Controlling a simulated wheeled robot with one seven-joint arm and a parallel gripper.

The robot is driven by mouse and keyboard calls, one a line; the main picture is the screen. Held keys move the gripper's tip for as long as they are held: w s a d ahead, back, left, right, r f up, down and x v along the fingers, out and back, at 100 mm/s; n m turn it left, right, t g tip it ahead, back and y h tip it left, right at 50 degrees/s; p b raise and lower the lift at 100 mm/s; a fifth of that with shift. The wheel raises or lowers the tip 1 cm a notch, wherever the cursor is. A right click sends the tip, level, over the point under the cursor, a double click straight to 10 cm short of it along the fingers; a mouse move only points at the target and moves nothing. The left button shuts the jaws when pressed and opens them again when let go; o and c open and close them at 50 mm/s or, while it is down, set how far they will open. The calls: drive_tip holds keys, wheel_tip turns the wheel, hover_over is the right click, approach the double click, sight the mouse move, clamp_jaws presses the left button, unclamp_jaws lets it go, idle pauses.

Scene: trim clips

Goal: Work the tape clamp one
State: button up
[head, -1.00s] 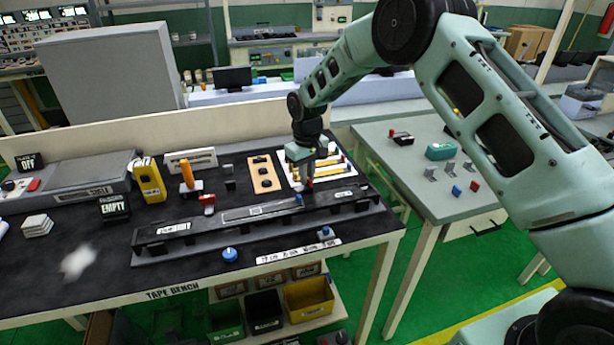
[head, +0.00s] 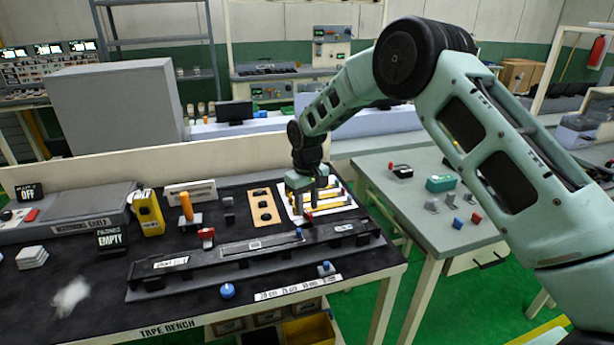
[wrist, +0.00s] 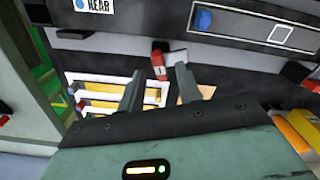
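A long dark rail fixture (head: 200,272) lies across the bench, with a small blue knob (head: 298,233) on top, also in the wrist view (wrist: 203,19). My gripper (head: 317,207) points down behind the rail, by the white tray of yellow strips (head: 338,207). In the wrist view, my gripper (wrist: 159,70) is open, its fingers apart. A red labelled piece (wrist: 158,62) with a light grey part shows between and just beyond the fingertips, beside the rail; no finger visibly presses it. The head view does not show this piece clearly. Another red-topped piece (head: 206,234) stands behind the rail, further left.
A wooden holder (head: 263,207), an orange-handled tool (head: 187,207) and a yellow box (head: 148,212) stand behind the rail. A blue round knob (head: 227,291) and a blue-topped block (head: 326,268) are in front. A grey side table (head: 425,205) stands right.

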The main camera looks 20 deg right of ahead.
sight(307, 212)
wheel_tip(307, 212, up, 16)
drive_tip(key=b, duration=0.3)
drive_tip(key=shift+s, duration=0.1)
drive_tip(key=s+a+n+y, duration=0.1)
drive_tip(key=s+a, duration=0.4)
drive_tip(key=s, duration=0.6)
drive_tip(key=s+a+n, duration=0.1)
drive_tip(key=s+a, duration=0.5)
drive_tip(key=s, duration=0.6)
drive_tip(key=s+d+f+n, duration=0.1)
drive_tip(key=s+d+f, duration=0.1)
drive_tip(key=s, duration=0.8)
drive_tip(key=s+d+f, duration=0.2)
drive_tip(key=s, duration=0.7)
drive_tip(key=shift+s+d+f+n, duration=0.3)
drive_tip(key=shift+s+n, duration=0.05)
drive_tip(key=shift+n, duration=0.05)
